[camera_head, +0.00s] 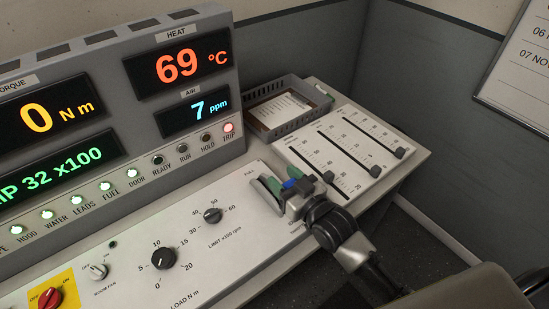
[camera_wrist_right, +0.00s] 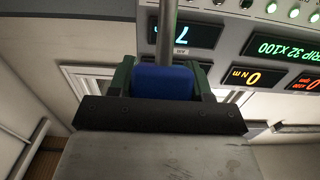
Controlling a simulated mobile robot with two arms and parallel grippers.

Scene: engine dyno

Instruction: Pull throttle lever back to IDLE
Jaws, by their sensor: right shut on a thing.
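The throttle lever's blue grip (camera_head: 291,183) shows at the right end of the sloped control panel, near the "FULL" label (camera_head: 249,174). My right gripper (camera_head: 283,190), with green fingers, is around it. In the right wrist view, the blue grip (camera_wrist_right: 163,82) sits between the two green fingers (camera_wrist_right: 162,90), which are shut on it. A metal rod (camera_wrist_right: 168,30) runs from the grip toward the top of that view. My gripper and arm cover part of the lever area in the head view, and no IDLE mark is readable. My left gripper is not in view.
A slider panel (camera_head: 335,140) with black knobs lies right of my gripper. A grey tray (camera_head: 275,126) with papers stands behind it. Left are the limit dial (camera_head: 212,215), load dial (camera_head: 163,257) and red switch (camera_head: 48,298). The display console (camera_head: 130,100) rises behind; its TRIP lamp is red.

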